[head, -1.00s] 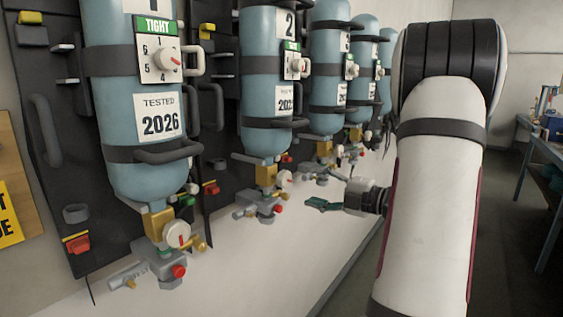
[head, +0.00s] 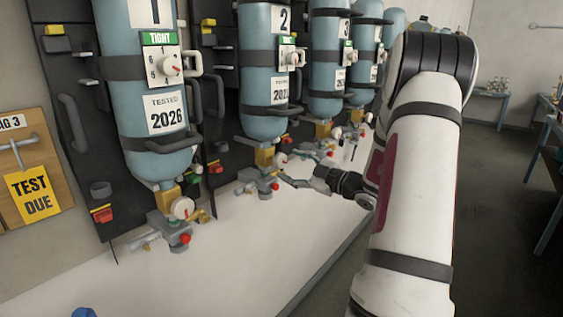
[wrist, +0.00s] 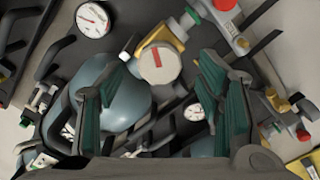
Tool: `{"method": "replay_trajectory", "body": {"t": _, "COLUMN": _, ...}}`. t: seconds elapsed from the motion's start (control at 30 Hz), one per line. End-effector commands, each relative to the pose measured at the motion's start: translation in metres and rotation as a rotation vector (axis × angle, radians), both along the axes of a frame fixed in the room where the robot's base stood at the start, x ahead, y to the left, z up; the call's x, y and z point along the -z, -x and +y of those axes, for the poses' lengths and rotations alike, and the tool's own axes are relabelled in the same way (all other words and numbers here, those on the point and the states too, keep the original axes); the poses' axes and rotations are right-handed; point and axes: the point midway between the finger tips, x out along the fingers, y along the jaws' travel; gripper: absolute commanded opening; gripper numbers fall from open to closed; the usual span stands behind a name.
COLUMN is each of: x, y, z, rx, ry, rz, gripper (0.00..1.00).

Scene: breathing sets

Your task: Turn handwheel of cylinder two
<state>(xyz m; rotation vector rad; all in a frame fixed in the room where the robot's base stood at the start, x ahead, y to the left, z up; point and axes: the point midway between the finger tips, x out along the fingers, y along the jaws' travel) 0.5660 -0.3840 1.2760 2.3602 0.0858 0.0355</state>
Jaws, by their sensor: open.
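Cylinder two (head: 263,85) is a blue bottle strapped upright to the wall board, with a "2" label. Below it is a brass valve (head: 265,157) with a small white handwheel (head: 280,160) facing right. My gripper (head: 291,168) is open beside that valve, its fingers pointing left toward the handwheel. In the wrist view the white handwheel (wrist: 159,65) with a red mark shows between and just past the tips of my green-padded fingers (wrist: 163,78). Nothing is held. Whether a finger touches the wheel I cannot tell.
Cylinder one (head: 155,95) stands nearer at left with its own valve (head: 168,195). Cylinder three (head: 329,75) and others stand behind to the right. A metal fitting with a red knob (head: 275,187) sits under cylinder two's valve. The floor at right is open.

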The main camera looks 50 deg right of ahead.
Motion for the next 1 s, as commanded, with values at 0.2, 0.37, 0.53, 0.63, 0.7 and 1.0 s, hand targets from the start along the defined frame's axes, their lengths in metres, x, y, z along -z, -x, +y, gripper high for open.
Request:
{"method": "replay_trajectory", "body": {"t": 0.2, "x": 0.0, "y": -0.034, "z": 0.003, "rx": -0.002, "ry": 0.001, "rz": -0.001, "gripper": 0.6}}
{"method": "replay_trajectory", "body": {"t": 0.37, "x": 0.0, "y": -0.047, "z": 0.003, "rx": 0.0, "ry": 0.001, "rz": 0.0, "gripper": 0.6}}
{"method": "replay_trajectory", "body": {"t": 0.53, "x": 0.0, "y": -0.051, "z": 0.003, "rx": 0.0, "ry": 0.001, "rz": 0.0, "gripper": 0.6}}
{"method": "replay_trajectory", "body": {"t": 0.63, "x": 0.0, "y": -0.051, "z": 0.003, "rx": 0.0, "ry": 0.001, "rz": 0.0, "gripper": 0.6}}
{"method": "replay_trajectory", "body": {"t": 0.7, "x": 0.0, "y": -0.051, "z": 0.003, "rx": 0.0, "ry": 0.001, "rz": 0.0, "gripper": 0.6}}
{"method": "replay_trajectory", "body": {"t": 1.0, "x": 0.0, "y": -0.05, "z": 0.003, "rx": 0.0, "ry": 0.001, "rz": 0.0, "gripper": 0.12}}
